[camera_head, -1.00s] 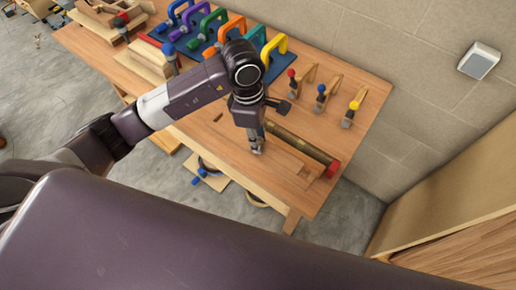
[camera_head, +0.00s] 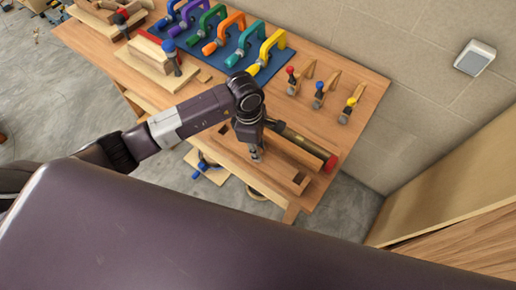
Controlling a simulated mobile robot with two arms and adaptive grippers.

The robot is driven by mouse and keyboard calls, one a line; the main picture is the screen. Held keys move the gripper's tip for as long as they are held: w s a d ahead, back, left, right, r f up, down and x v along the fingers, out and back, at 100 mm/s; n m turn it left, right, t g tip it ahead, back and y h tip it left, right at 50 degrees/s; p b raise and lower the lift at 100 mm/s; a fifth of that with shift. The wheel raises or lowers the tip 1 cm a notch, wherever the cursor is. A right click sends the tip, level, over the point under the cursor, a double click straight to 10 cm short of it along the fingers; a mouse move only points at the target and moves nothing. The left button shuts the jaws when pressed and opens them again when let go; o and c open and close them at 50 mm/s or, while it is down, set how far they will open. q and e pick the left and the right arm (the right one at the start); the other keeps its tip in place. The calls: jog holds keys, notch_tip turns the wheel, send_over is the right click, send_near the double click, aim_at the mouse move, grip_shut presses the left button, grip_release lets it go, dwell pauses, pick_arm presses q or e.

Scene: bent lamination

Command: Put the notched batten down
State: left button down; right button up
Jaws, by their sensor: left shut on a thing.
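My right gripper is not in view.
A dark tube with a red end (camera_head: 305,146) lies just behind the batten. Several coloured clamps stand on a blue mat (camera_head: 285,62). Wooden blocks (camera_head: 145,65) are on the left of the bench (camera_head: 370,85).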

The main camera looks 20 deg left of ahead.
pick_arm(q)
jog(key=c, duration=1.7)
grip_release()
jog(key=shift+c, duration=0.2)
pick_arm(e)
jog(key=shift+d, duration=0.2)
pick_arm(q)
jog(key=shift+r, duration=0.1)
jog(key=r+b, duration=0.1)
jog(key=r, duration=0.3)
jog(key=a+r+b, duration=0.1)
jog(key=r, duration=0.3)
jog(key=r+b, duration=0.2)
jog(key=r, duration=0.2)
jog(key=shift+s+a, duration=0.1)
jog(key=shift+a, duration=0.1)
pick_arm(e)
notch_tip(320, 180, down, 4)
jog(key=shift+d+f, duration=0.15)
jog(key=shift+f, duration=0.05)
